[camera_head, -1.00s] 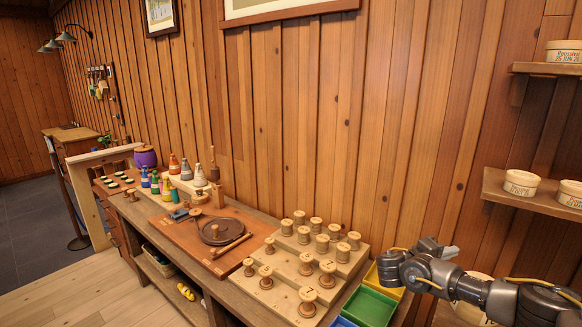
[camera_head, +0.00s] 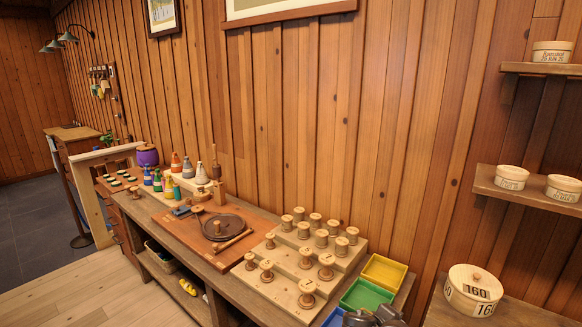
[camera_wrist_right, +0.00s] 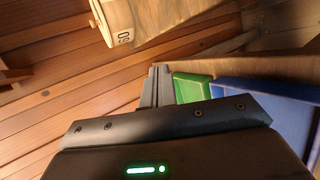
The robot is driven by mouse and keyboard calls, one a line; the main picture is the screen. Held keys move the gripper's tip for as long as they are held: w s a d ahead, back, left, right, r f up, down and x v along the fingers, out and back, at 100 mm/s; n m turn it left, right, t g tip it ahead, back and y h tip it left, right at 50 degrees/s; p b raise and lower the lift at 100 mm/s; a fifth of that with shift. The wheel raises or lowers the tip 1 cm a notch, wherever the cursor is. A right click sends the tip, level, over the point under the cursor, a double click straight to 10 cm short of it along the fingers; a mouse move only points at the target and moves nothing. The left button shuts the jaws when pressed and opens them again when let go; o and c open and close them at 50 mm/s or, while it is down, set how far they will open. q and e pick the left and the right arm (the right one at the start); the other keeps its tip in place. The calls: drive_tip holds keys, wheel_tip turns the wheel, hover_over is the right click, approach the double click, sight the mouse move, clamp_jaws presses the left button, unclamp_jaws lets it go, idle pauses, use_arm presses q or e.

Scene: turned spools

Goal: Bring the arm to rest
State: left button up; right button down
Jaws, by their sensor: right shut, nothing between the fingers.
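My right gripper (camera_wrist_right: 157,86) shows in the right wrist view with its fingers together and nothing between them. Behind the fingers lie a green tray (camera_wrist_right: 192,88) and a blue tray (camera_wrist_right: 265,105). In the head view, only a dark grey part of my right arm shows at the bottom edge, just in front of the green tray (camera_head: 366,296). My left gripper is in neither view.
Wooden spools stand on a stepped board (camera_head: 285,288) on the bench. A yellow tray (camera_head: 384,271) lies behind the green one.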

drive_tip(key=s+a+f+g+y, duration=0.1)
drive_tip(key=s+a+f+y, duration=0.4)
drive_tip(key=s, duration=0.4)
drive_tip(key=s+a+f+g+y, duration=0.1)
drive_tip(key=s+a+f+y, duration=0.25)
drive_tip(key=s+a, duration=0.4)
drive_tip(key=s+d+r+m+y, duration=0.1)
drive_tip(key=s+d+m, duration=0.25)
drive_tip(key=s, duration=0.65)
drive_tip(key=s+d+r+m+y, duration=0.15)
drive_tip(key=s+d, duration=0.35)
drive_tip(key=s, duration=0.5)
wheel_tip(320, 180, down, 36)
drive_tip(key=s+g+h+b, duration=0.1)
drive_tip(key=g+b, duration=0.1)
drive_tip(key=b, duration=0.7)
drive_tip(key=s+d+f+b, duration=0.2)
drive_tip(key=s+f, duration=0.6)
drive_tip(key=f, duration=0.2)
drive_tip(key=s+d+f+g+b, duration=0.1)
drive_tip(key=s+d+f+b, duration=0.1)
drive_tip(key=s+f, duration=0.6)
wheel_tip(320, 180, down, 3)
drive_tip(key=shift+d+r+b, duration=0.1)
drive_tip(key=shift+d+b, duration=0.15)
drive_tip(key=shift+b, duration=0.6)
